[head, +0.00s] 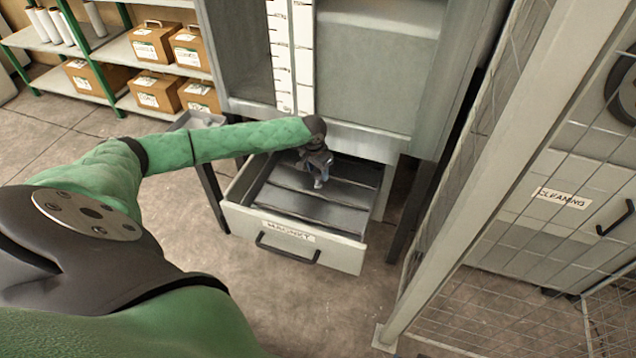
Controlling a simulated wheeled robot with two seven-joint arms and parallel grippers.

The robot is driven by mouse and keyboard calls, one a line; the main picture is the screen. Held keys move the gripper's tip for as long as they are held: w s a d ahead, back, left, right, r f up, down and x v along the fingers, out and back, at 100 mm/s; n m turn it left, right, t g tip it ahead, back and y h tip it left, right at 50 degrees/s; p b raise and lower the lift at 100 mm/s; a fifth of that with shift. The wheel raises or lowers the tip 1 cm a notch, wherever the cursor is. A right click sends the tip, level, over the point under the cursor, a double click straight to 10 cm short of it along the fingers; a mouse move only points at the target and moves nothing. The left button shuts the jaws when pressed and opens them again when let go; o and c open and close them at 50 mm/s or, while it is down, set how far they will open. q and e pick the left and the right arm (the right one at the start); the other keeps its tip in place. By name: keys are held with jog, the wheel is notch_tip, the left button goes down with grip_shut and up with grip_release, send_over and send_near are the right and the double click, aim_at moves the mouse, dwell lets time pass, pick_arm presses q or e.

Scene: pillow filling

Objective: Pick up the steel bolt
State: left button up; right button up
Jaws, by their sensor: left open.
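My left arm reaches across from the left to an open drawer (240,217) in the grey cabinet. My left gripper (319,183) is over the drawer's inside, pointing down, with its fingers small in the picture and open. I cannot make out the steel bolt; the gripper and wrist cover part of the drawer's inside. The drawer has dark metal strips or dividers inside, a dark handle (287,250) and a label (288,231) that is hard to read. My right gripper is not in view.
The grey cabinet (375,75) stands behind the drawer. Shelves with cardboard boxes (154,42) are at the upper left. A wire mesh partition with a pale post (480,190) stands close on the right, before a cabinet labelled CLEANING (565,198). The floor before the drawer is clear.

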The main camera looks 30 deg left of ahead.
aim_at(318, 178)
pick_arm(q)
jog(key=f, duration=0.4)
jog(key=shift+w+f+p, duration=0.2)
jog(key=shift+f+p, duration=0.1)
jog(key=shift+f, duration=0.1)
jog(key=shift+a+f, duration=0.1)
jog(key=shift+f, duration=0.3)
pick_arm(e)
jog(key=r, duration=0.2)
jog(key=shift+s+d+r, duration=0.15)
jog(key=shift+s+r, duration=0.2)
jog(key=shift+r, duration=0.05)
pick_arm(q)
grip_shut()
jog(key=shift+r, duration=0.15)
